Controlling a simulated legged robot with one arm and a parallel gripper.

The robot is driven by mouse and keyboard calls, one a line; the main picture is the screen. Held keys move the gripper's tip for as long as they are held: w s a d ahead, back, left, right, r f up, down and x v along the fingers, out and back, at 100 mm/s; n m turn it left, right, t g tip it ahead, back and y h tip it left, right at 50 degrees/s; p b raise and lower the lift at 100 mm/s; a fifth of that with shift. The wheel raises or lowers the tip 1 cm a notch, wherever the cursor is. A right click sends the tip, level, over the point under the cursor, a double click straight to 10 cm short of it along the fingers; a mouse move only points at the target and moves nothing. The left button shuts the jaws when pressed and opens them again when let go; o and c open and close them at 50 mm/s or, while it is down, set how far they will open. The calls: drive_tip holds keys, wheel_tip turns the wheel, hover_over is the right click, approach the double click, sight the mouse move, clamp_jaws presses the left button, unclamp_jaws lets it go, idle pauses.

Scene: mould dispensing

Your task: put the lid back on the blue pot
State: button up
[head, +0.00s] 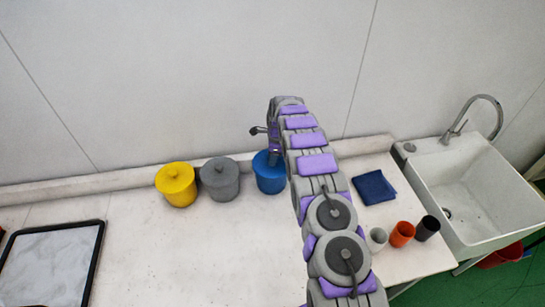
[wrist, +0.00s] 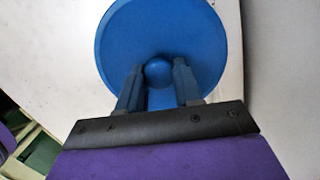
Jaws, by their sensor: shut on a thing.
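The blue pot (head: 270,181) stands on the white counter near the back wall, right of the grey pot, partly hidden by my arm. My gripper (head: 273,155) is at the top of it. In the wrist view the round blue lid (wrist: 160,30) faces my gripper (wrist: 157,74), whose two fingers are shut on the lid's ball knob (wrist: 158,72). The lid is at the pot's mouth in the head view; my arm hides whether it rests on the rim or sits slightly above.
A yellow pot (head: 177,187) and a grey pot (head: 219,181), both lidded, stand close left. Right of my arm are a blue cloth (head: 374,188), a white cup (head: 377,238), an orange cup (head: 402,234), a dark cup (head: 427,228) and a sink (head: 475,195). A black-rimmed tray (head: 97,245) lies left.

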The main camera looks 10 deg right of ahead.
drive_tip(key=o, duration=1.6)
drive_tip(key=shift+r, duration=0.1)
drive_tip(key=shift+r+p, duration=0.6)
drive_tip(key=shift+r, duration=2.85)
drive_tip(key=shift+c, duration=0.3)
clamp_jaws()
drive_tip(key=shift+f, duration=0.85)
drive_tip(key=shift+f, duration=0.35)
